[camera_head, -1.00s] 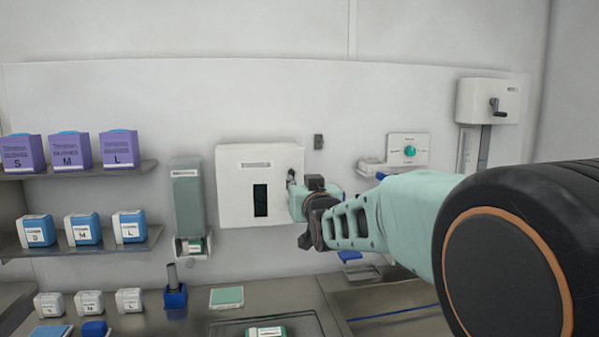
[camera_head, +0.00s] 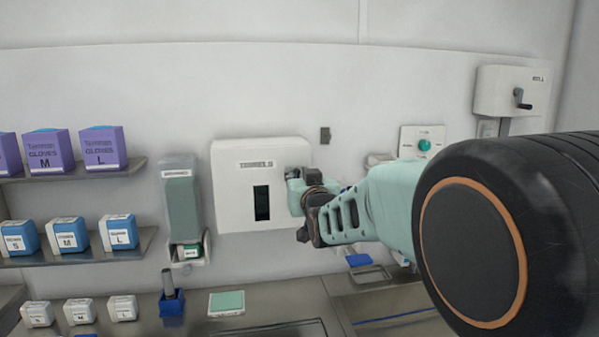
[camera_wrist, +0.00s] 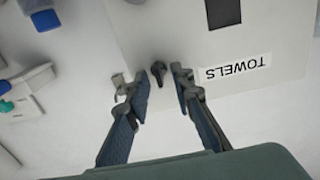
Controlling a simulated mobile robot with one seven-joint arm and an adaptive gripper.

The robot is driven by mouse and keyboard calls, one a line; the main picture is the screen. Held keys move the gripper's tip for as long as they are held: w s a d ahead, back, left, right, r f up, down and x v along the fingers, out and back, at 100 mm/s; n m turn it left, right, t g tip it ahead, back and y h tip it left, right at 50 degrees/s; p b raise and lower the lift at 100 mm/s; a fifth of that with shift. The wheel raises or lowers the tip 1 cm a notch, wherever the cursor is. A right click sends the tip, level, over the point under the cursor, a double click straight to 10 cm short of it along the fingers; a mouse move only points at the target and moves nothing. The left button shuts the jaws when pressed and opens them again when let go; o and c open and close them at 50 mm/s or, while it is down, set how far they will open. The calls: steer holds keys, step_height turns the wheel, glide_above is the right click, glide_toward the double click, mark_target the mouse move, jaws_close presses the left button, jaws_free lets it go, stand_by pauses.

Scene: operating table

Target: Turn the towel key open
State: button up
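The white towel dispenser (camera_head: 228,205) hangs on the back wall, with a dark slot in its front. It also shows upside down in the wrist view (camera_wrist: 160,30), beside its TOWELS label (camera_wrist: 235,73). The small dark key (camera_wrist: 160,73) sticks out near the dispenser's edge in the wrist view. My gripper (camera_wrist: 162,82) is open, with one finger on each side of the key and gaps showing between. In the head view my gripper (camera_head: 292,190) is at the dispenser's right side and hides the key.
A soap dispenser (camera_head: 182,205) hangs left of the towel dispenser. Shelves with purple glove boxes (camera_head: 103,148) and blue boxes (camera_head: 120,232) are at the left. A crank box (camera_head: 510,90) is at the right. A steel counter (camera_head: 260,305) lies below.

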steer(key=shift+c, duration=0.5)
jaws_close()
steer(key=shift+n+b, duration=0.3)
steer(key=shift+b, duration=0.2)
steer(key=n+b, duration=0.1)
steer(key=b, duration=0.1)
steer(key=n+b, duration=0.1)
steer(key=shift+f+n+b, duration=0.2)
steer(key=shift+n+b, duration=0.1)
steer(key=shift+b, duration=0.05)
steer(key=n+b, duration=0.4)
steer(key=shift+s+a, duration=0.1)
steer(key=shift+a, duration=0.1)
steer(key=shift+a+n+b, duration=0.1)
steer(key=shift+n+b, duration=2.75)
steer(key=shift+n, duration=2.55)
